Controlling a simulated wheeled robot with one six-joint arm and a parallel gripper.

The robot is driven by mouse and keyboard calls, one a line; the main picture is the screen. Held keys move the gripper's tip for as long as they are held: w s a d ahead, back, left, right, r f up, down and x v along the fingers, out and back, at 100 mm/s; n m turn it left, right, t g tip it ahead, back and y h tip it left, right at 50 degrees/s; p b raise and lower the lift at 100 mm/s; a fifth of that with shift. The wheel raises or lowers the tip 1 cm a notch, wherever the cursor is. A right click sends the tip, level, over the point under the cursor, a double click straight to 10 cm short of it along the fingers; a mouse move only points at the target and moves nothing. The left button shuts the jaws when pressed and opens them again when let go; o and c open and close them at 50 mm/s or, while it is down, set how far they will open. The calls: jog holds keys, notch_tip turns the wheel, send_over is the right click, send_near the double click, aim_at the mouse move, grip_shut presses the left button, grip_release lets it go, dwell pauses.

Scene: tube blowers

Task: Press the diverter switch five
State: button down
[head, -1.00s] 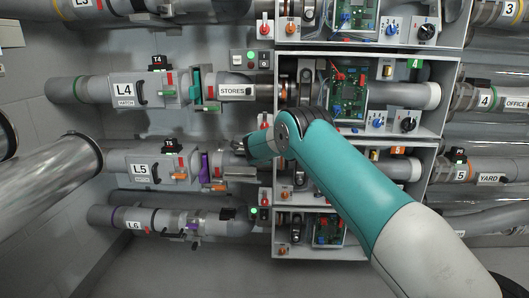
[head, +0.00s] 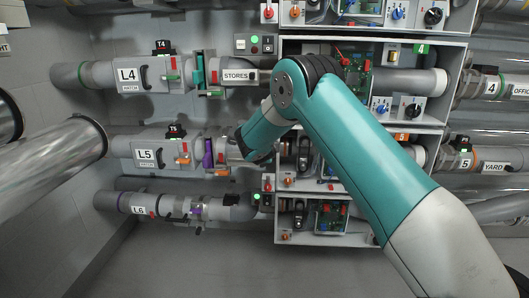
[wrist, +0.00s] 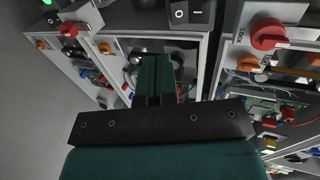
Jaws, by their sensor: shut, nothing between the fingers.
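Row five runs along the pipe marked L5 (head: 146,155) in the head view, with a purple piece (head: 208,153) and a black T5 tag (head: 176,131). Its cabinet bay, with an orange number tag (head: 404,137), is partly behind my arm. My gripper (wrist: 157,58) shows in the wrist view, its dark teal fingers shut and empty, pointing at the cabinet fronts. In the head view it is hidden behind my arm. A black rocker switch marked O and I (wrist: 188,13) is beyond and right of the fingertips. I cannot tell whether it is diverter switch five.
A red knob (wrist: 268,38) stands out at the right of the wrist view, and another red knob (wrist: 70,30) is at the left. Pipe L6 (head: 138,203) runs below; open floor lies beneath.

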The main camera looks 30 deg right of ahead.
jog(key=s+a, duration=0.2)
jog(key=s, duration=0.1)
dwell(0.4)
jog(key=s+a+r+n+g+y, duration=0.3)
jog(key=s+a+n+y, duration=0.1)
jog(key=s+a+n, duration=0.5)
jog(key=s+a+r+n+g+y, duration=0.2)
jog(key=s+a+r+n+y, duration=0.25)
jog(key=s+a+n, duration=0.4)
jog(key=s+a+r+n+g+y, duration=0.1)
jog(key=s+a+n+g, duration=0.2)
jog(key=s+n, duration=0.4)
jog(key=s+a+r+n+g+y, duration=0.1)
jog(key=s+n, duration=0.6)
jog(key=s, duration=1.4)
jog(key=a+g+y, duration=0.1)
jog(key=a+g, duration=0.1)
jog(key=a, duration=0.1)
jog(key=shift+y, duration=0.25)
